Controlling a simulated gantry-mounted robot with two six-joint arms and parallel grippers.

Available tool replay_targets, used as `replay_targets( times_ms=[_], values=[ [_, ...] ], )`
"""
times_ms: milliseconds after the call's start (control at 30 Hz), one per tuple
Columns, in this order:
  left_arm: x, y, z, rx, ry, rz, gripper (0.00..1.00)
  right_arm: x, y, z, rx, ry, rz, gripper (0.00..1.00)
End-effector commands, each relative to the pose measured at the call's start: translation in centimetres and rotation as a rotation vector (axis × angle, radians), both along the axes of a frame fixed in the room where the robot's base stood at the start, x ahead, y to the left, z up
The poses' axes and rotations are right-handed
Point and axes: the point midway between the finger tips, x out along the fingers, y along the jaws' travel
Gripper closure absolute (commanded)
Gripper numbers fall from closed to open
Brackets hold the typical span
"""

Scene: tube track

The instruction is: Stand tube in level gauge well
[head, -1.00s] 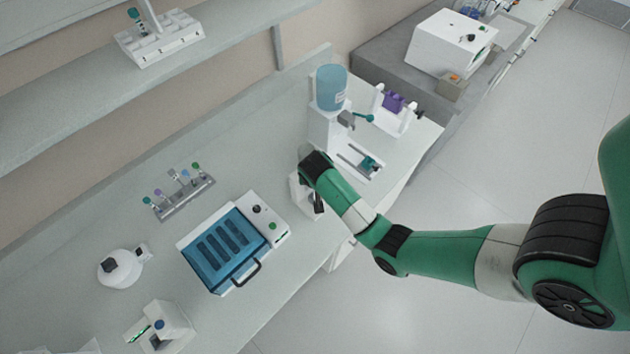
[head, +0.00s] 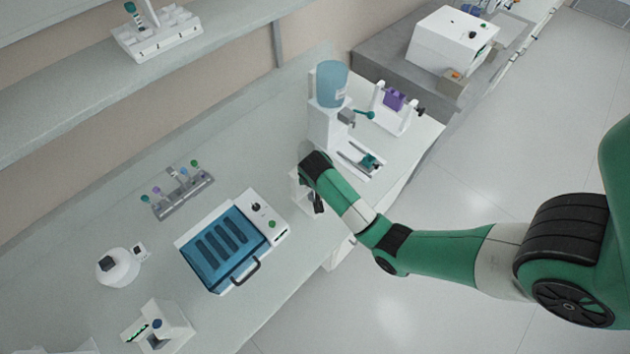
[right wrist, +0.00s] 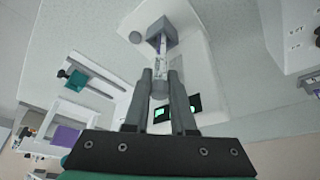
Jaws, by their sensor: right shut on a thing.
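My right gripper (right wrist: 160,75) is shut on a slim clear tube (right wrist: 160,55), which shows between its fingers in the right wrist view. Beyond the fingertips is a white device, apparently the level gauge (right wrist: 190,60), with a grey-blue block (right wrist: 166,30) and small green displays partly behind the fingers. The tube's far end meets or overlaps this block in the picture; I cannot tell whether it is inside a well. In the head view my right arm covers most of this device (head: 298,200), and the held tube is hidden. My left gripper is not in view.
A tube rack (head: 184,199) with several capped tubes stands behind a blue-lidded box (head: 220,250). A water dispenser (head: 322,125) and a stand with a purple part (head: 395,102) are farther along the bench. White devices stand at the lower left.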

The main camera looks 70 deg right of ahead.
Motion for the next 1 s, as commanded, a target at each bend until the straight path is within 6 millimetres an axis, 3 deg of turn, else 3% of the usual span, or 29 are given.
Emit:
replay_targets(
  times_ms=[67, 100, 267, 1000],
  values=[
    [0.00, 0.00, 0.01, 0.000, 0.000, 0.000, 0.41, 0.00, 0.00, 0.02, 0.000, 0.000, 0.000, 1.00],
    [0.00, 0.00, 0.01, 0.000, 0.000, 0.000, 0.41, 0.00, 0.00, 0.02, 0.000, 0.000, 0.000, 0.69],
    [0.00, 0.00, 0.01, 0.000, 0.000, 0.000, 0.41, 0.01, -0.01, 0.03, 0.000, 0.000, 0.000, 0.41],
    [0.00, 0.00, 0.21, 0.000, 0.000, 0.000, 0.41, 0.09, 0.15, 0.44, 0.000, -0.005, 0.003, 0.41]
  ],
)
